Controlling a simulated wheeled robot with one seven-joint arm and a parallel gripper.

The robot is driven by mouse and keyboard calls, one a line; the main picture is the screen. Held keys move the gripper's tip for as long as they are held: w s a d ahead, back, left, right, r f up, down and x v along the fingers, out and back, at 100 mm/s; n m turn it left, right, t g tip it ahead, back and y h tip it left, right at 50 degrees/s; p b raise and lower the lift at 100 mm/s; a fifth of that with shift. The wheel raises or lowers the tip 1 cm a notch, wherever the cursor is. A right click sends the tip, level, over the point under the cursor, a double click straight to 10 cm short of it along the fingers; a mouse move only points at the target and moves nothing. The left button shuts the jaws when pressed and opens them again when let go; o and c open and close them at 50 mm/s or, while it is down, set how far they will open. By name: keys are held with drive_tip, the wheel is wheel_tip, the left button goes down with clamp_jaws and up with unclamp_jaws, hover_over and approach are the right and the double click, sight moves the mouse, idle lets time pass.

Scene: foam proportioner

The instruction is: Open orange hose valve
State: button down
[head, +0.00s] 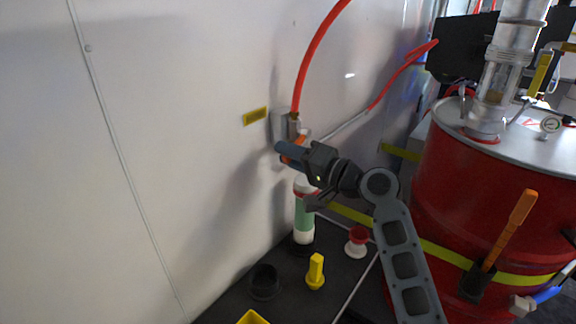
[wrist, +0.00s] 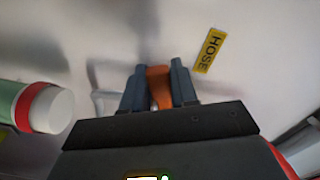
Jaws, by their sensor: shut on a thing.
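The orange hose valve handle (wrist: 159,86) shows between the two blue-grey fingers of my gripper (wrist: 157,88) in the wrist view. The fingers are shut on it. In the head view my gripper (head: 288,152) is at the wall, just below the grey valve fitting (head: 282,124). A little of the orange handle (head: 300,137) shows above the fingers there, and the rest is hidden behind them. A red-orange hose (head: 315,50) rises from the fitting. A yellow label (head: 255,116) is left of the fitting; it reads HOSE in the wrist view (wrist: 208,50).
A green and white cylinder (head: 303,218) stands below my gripper on the dark bench (head: 225,307). A yellow knob (head: 316,272) and a red-topped white piece (head: 357,242) are nearby. A large red drum (head: 470,200) with an orange lever (head: 510,230) fills the right. The wall at left is clear.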

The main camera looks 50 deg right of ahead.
drive_tip(key=shift+w+d+f+n+b, duration=0.1)
drive_tip(key=shift+d+f+n+b, duration=0.75)
drive_tip(key=shift+n+b, duration=1.45)
drive_tip(key=shift+s+d+f+n+b, duration=0.1)
drive_tip(key=shift+d+f+n+b, duration=0.75)
drive_tip(key=shift+n+b, duration=1.45)
drive_tip(key=shift+w+d+f+n+b, duration=0.1)
drive_tip(key=shift+d+f+n+b, duration=0.35)
drive_tip(key=shift+d+n+b, duration=1.7)
drive_tip(key=shift+a+m+b, duration=0.35)
drive_tip(key=shift+a+b, duration=0.35)
drive_tip(key=shift+a, duration=0.15)
drive_tip(key=shift+r, duration=0.1)
drive_tip(key=c, duration=1)
unclamp_jaws()
drive_tip(key=shift+o, duration=0.2)
drive_tip(key=s, duration=0.7)
drive_tip(key=shift+s+p, duration=0.3)
drive_tip(key=shift+s, duration=0.1)
